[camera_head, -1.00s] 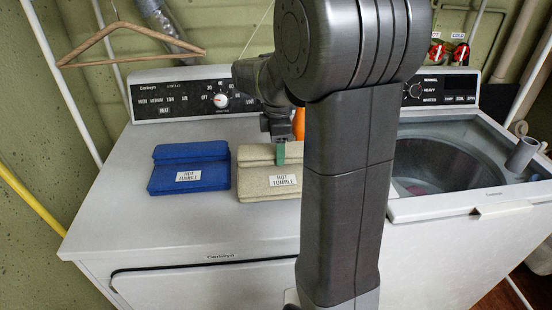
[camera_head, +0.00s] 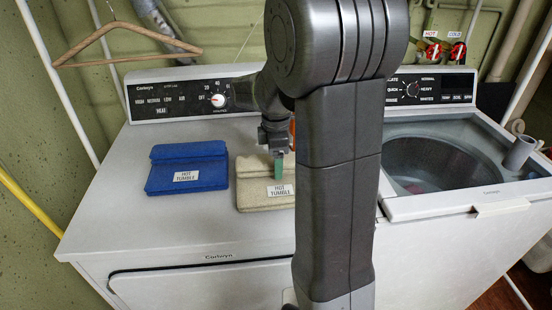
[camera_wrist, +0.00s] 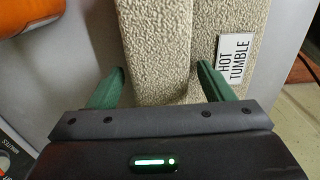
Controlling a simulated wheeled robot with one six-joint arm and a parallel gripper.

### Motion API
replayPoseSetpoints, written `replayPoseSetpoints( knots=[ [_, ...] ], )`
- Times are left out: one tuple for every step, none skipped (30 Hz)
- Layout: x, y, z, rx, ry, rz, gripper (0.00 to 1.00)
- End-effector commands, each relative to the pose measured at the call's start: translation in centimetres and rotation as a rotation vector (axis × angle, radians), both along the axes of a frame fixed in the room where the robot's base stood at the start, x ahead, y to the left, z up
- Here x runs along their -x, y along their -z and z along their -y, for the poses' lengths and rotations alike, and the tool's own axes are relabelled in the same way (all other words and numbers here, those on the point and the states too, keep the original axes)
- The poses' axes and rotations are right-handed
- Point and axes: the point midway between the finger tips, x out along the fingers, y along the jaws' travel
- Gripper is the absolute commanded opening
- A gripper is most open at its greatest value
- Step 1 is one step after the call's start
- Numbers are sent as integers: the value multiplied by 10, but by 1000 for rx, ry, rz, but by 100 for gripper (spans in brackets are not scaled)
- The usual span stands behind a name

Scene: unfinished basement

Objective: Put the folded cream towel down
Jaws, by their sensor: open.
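The folded cream towel (camera_head: 252,196) lies on the white dryer top (camera_head: 120,225), to the right of the blue folded towel. A white "HOT TUMBLE" label is on its front. My gripper (camera_head: 278,172) is at the towel, and a green finger shows in front of its folded ridge. In the wrist view, the gripper's green fingers (camera_wrist: 161,85) stand apart on either side of the towel's raised ridge (camera_wrist: 158,40). Whether the fingers touch the cloth is hard to tell. My arm hides the towel's right part in the head view.
An orange object (camera_wrist: 30,15) is beside the cream towel, mostly hidden behind my arm. An open washer (camera_head: 435,165) stands right. A wooden hanger (camera_head: 125,40) hangs upper left. The dryer's front left top is clear.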

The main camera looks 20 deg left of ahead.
Motion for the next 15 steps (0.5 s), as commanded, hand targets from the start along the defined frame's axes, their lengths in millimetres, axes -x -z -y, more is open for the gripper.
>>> replayPoseSetpoints(
  knots=[
    [0, -1, 0, 0, 0, 0, 74],
    [0, -3, 0, -1, 0, 1, 74],
    [0, -5, 0, -1, 0, 1, 74],
    [0, -8, 0, -1, 0, 2, 74],
    [0, -11, -1, -2, 0, 2, 74],
    [-1, -17, -1, -3, 0, 3, 74],
    [-1, -22, -1, -2, 0, 2, 74],
    [-1, -28, -1, -3, 0, 3, 74],
    [-1, -37, -1, -3, 0, 4, 74],
    [-1, -44, -1, -4, 0, 5, 74],
    [-1, -50, -1, -3, 0, 4, 74],
    [-1, -59, -1, -3, 0, 4, 74],
    [-1, -66, -1, -3, 0, 4, 74],
    [-1, -73, -1, -3, 0, 4, 74],
    [-1, -81, -1, -3, 0, 4, 74]
  ],
)
